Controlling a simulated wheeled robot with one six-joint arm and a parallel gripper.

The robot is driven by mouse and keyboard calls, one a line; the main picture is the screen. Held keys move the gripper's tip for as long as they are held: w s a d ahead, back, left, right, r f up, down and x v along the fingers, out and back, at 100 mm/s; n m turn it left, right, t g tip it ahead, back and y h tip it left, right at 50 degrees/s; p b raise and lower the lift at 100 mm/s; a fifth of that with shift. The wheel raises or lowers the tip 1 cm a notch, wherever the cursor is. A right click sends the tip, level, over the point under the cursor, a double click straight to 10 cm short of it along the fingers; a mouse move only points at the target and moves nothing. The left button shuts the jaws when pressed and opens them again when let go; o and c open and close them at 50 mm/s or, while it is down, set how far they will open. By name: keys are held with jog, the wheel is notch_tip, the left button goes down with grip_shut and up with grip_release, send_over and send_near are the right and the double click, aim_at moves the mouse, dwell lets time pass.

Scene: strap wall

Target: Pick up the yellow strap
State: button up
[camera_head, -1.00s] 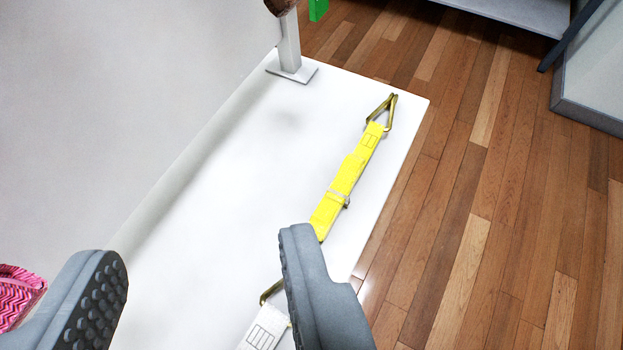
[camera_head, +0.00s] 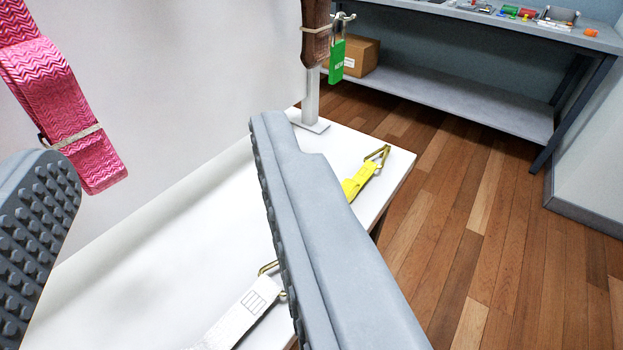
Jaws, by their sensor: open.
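The yellow strap (camera_head: 357,182) lies on the white table (camera_head: 170,240), near its right edge. A brass triangular ring (camera_head: 378,157) is at its far end. Most of the strap is hidden behind the right finger of my gripper (camera_head: 165,185). My gripper is open and empty, its two fingers wide apart in the foreground. The yellow strap is beyond the right finger, not between the fingers.
A white strap (camera_head: 240,310) with a brass ring lies on the near table. A pink patterned strap (camera_head: 65,100) hangs at upper left. A metal post (camera_head: 311,100), a brown strap (camera_head: 316,35) and a green tag (camera_head: 337,60) are behind. A workbench (camera_head: 480,95) stands at the back.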

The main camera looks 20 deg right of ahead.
jog(key=w+d+f+m+g+h, duration=0.1)
jog(key=w+d+f+m+g, duration=0.2)
jog(key=w, duration=0.5)
jog(key=m+g+y, duration=0.1)
jog(key=m+g, duration=0.6)
jog(key=g, duration=0.7)
send_over(357, 183)
jog(key=s+a, duration=0.2)
jog(key=a, duration=0.1)
notch_tip(357, 183, down, 9)
jog(key=f, duration=1.1)
jog(key=shift+d+f, duration=0.1)
jog(key=shift+d, duration=0.1)
jog(key=shift+a+f, duration=0.2)
jog(key=shift+f, duration=2.55)
jog(key=shift+c, duration=0.2)
grip_shut()
